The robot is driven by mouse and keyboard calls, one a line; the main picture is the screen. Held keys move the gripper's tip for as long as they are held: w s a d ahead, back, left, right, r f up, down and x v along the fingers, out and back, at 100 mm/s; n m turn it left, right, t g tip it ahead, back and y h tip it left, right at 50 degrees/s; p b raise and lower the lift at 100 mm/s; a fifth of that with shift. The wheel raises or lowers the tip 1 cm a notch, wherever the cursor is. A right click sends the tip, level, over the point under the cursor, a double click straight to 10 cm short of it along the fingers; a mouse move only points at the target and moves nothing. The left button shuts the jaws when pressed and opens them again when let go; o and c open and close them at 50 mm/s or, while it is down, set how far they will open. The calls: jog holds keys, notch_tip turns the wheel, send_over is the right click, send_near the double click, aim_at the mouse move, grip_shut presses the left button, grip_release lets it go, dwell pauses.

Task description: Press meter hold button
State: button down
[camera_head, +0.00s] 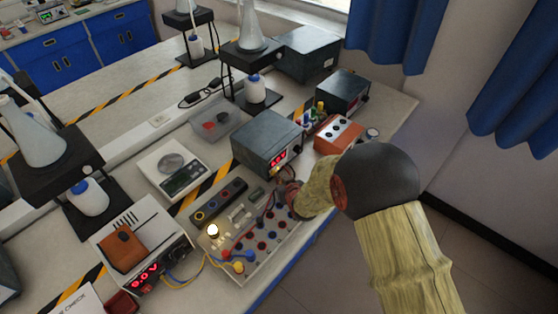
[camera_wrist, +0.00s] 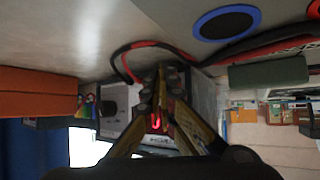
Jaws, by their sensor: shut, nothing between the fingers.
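My gripper (camera_head: 290,194) reaches in from the right, low over the right edge of a white terminal board (camera_head: 262,262). In the wrist view my gripper (camera_wrist: 160,90) has its fingertips together and nothing between them. A dark box with a red lit display (camera_head: 267,143) stands just behind it. A white unit with a red display (camera_head: 148,278) stands left of the board. I cannot tell which display belongs to the meter. No hold button can be made out. In the wrist view red digits (camera_wrist: 156,122) show between the fingers, and the surface ahead is partly hidden by them.
Red and black leads (camera_wrist: 127,62) run close to the fingers. A balance (camera_head: 182,172), a second dark box (camera_head: 342,91) and an orange box (camera_head: 338,134) stand on the crowded bench. A lit lamp (camera_head: 212,231) is on the board. Open floor lies right of the bench edge.

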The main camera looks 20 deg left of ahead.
jog(key=shift+d, duration=0.1)
jog(key=shift+s+d+f, duration=0.1)
jog(key=shift+s+d, duration=0.3)
jog(key=shift+d, duration=0.5)
jog(key=shift+s+d+r, duration=0.1)
jog(key=shift+s+d, duration=0.3)
jog(key=shift+d, duration=0.5)
jog(key=shift+s+d+f, duration=0.1)
jog(key=shift+s+d, duration=0.3)
jog(key=shift+d, duration=0.5)
jog(key=s+d+r+m+h, duration=0.2)
jog(key=d+r+m+h, duration=0.15)
jog(key=d+r, duration=1.75)
jog(key=s+d+r+m+g+h, duration=0.1)
jog(key=s+d+r+m+h, duration=0.1)
jog(key=s+d+r, duration=0.65)
jog(key=s+d+r+m+g, duration=0.1)
jog(key=s+d+r, duration=0.1)
jog(key=s, duration=0.7)
jog(key=s+d+r+m+g+h, duration=0.1)
jog(key=s+d+r, duration=0.1)
jog(key=s, duration=0.7)
jog(key=shift+d, duration=0.25)
